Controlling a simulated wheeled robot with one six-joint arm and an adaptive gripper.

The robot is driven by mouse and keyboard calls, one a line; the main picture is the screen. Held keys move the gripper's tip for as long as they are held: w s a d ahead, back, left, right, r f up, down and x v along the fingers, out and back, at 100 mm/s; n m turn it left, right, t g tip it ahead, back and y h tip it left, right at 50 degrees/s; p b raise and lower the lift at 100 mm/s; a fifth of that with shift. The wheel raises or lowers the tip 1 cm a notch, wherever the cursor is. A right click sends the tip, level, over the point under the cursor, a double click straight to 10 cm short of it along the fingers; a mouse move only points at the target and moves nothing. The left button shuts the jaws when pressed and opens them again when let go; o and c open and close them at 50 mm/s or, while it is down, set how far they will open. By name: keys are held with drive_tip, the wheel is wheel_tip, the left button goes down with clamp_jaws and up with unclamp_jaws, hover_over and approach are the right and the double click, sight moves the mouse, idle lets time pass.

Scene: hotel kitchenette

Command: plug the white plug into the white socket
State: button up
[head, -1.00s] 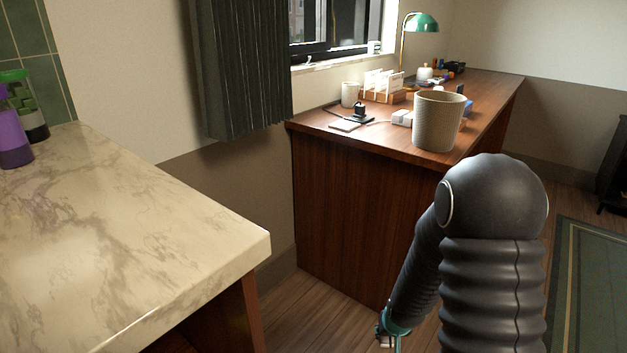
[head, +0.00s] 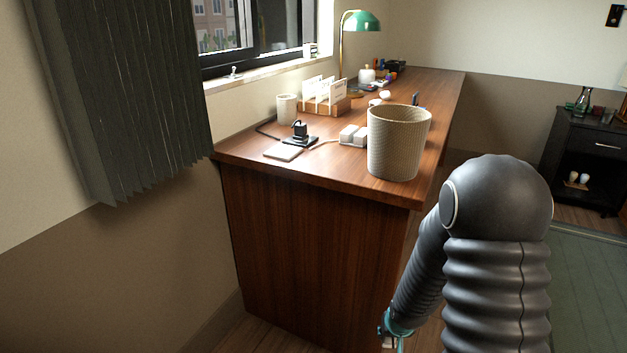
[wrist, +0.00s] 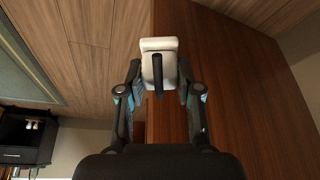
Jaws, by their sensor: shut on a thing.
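My gripper (wrist: 159,78) is shut on the white plug (wrist: 158,46) in the wrist view. The plug has a pale block body, and a dark cord or stub runs from it toward my wrist. In the head view my gripper (head: 394,334) hangs low at the bottom, in front of the wooden desk and below its top. A white two-part block (head: 353,134) with a pale cable, which looks like the white socket, lies on the desk just left of the woven bin. Its openings are too small to make out.
The woven bin (head: 396,148) stands at the near right desk corner, beside the white block. A black plug stands in a black socket (head: 299,139), near a flat pale pad (head: 284,153). A letter rack (head: 326,100), white cup (head: 287,108) and green lamp (head: 360,22) stand behind.

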drive_tip(key=shift+w+d, duration=0.25)
drive_tip(key=shift+w, duration=0.1)
drive_tip(key=shift+a, duration=0.1)
